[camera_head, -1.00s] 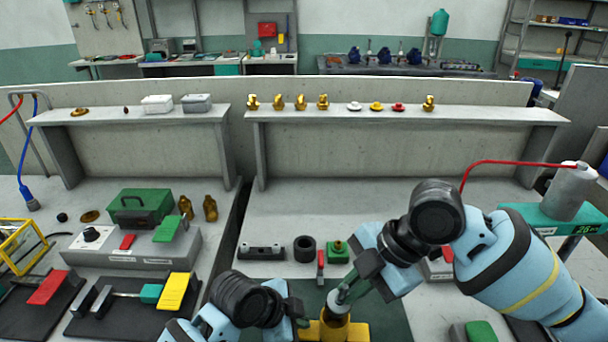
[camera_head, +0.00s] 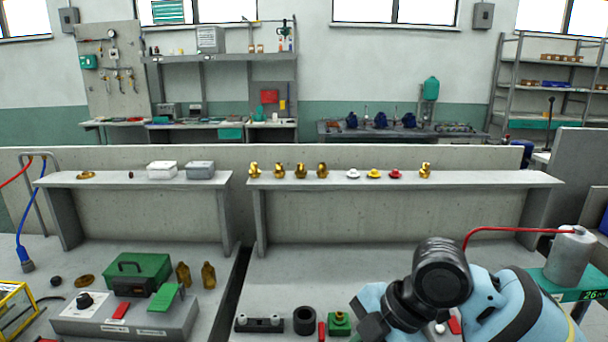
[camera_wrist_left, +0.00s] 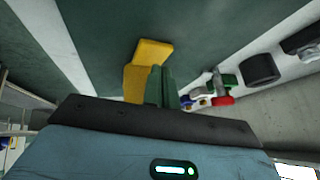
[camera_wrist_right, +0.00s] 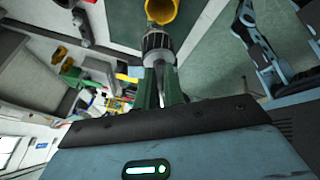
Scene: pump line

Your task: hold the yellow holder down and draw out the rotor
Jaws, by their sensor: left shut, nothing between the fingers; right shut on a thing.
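The yellow holder (camera_wrist_left: 146,62) is in the left wrist view, on a dark green surface. My left gripper (camera_wrist_left: 161,72) is shut and empty, its green fingertips right beside the holder; I cannot tell if they touch it. In the right wrist view, my right gripper (camera_wrist_right: 159,72) is shut on the rotor (camera_wrist_right: 157,42), a dark ribbed cylinder with a metal shaft. The rotor's far end is in front of the open yellow mouth of the holder (camera_wrist_right: 162,10). Its ribbed body shows outside; whether its tip is still inside is unclear. The head view shows neither gripper nor holder.
A shelf (camera_head: 400,182) with brass parts runs behind.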

